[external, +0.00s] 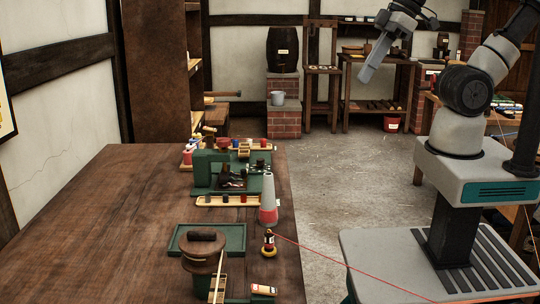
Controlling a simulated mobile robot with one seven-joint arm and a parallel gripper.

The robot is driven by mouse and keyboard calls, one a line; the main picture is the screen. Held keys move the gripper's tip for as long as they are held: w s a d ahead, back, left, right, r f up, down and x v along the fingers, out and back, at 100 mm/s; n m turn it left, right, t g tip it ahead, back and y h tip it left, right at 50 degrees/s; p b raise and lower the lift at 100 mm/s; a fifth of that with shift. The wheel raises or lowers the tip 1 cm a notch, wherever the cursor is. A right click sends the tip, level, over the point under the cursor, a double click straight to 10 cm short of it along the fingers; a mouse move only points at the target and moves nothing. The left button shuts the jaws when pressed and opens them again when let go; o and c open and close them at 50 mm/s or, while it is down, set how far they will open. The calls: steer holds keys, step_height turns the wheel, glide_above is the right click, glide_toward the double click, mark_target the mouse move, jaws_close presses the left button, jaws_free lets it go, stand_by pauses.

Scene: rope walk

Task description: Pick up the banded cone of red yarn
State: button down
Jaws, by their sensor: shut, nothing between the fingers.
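A tall tapered cone (268,200), grey above and red around its foot, stands upright near the right edge of the brown table (110,220). A smaller dark red piece with pale bands (268,241) stands in front of it on a yellow foot. I cannot tell for sure which is the banded cone of red yarn. My gripper (366,74) is shut and empty, raised high to the right of the table, well apart from both.
A thin red line (350,269) runs from the small banded piece past my base. The left side is clear.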

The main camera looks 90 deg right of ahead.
steer(key=c, duration=1.2)
jaws_free()
steer(key=m+g+h+b, duration=0.2)
steer(key=m+b, duration=0.4)
steer(key=b, duration=0.7)
glide_toward(264, 196)
steer(key=shift+m, duration=0.3)
steer(key=d+f, duration=0.1)
steer(key=w+d+f+b, duration=0.1)
steer(key=f, duration=0.1)
steer(key=f+b, duration=0.1)
steer(key=f, duration=0.1)
steer(key=shift+w+d, duration=0.25)
steer(key=shift+d, duration=0.15)
steer(key=shift+b+x, duration=0.6)
steer(key=shift+x, duration=2.45)
